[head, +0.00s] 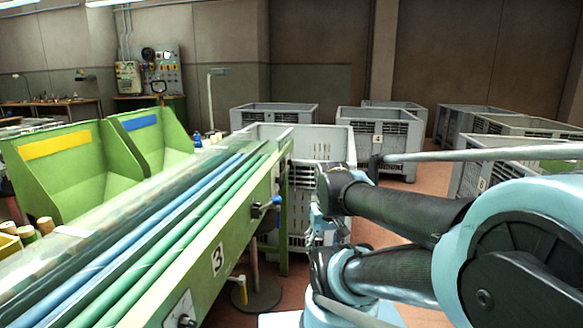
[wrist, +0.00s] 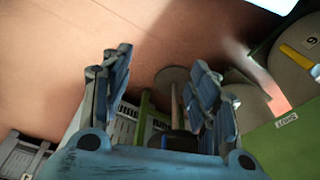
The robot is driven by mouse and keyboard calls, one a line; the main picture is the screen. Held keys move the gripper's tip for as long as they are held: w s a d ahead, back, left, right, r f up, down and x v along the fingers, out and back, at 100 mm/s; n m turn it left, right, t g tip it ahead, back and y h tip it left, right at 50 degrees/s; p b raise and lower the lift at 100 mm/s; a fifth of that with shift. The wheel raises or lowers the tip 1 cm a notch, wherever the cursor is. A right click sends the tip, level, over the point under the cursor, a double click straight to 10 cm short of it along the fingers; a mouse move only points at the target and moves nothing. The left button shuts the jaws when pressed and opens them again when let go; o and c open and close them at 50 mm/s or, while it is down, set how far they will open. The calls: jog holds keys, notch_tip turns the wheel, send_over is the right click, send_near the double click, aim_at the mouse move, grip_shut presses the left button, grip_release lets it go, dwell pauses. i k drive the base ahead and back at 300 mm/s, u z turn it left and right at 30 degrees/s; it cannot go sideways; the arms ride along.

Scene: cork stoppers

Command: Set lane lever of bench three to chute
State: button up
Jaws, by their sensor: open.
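Bench three (head: 200,270) is a long green bench with a "3" plate (head: 218,259) on its side. A lever with a blue knob (head: 276,200) and dark pivot sticks out from that side near its far end. A black knob on a pale plate (head: 181,312) sits nearer. I cannot tell for sure which is the lane lever, or its setting. My gripper is open; in the wrist view its two blue fingers (wrist: 160,85) stand apart with nothing gripped between them. In the head view it is partly hidden by my arm, right of the blue knob.
Grey crates (head: 300,135) stand behind the bench and to the right. Green bins (head: 70,165) are at the left. In the wrist view, a round stand base (wrist: 172,78) lies beyond the fingers, and bare floor (wrist: 60,60) fills the upper left.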

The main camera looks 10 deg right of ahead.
aim_at(276, 199)
jog(key=k, duration=1.45)
jog(key=z, duration=0.5)
jog(key=i, duration=1)
jog(key=u, duration=0.05)
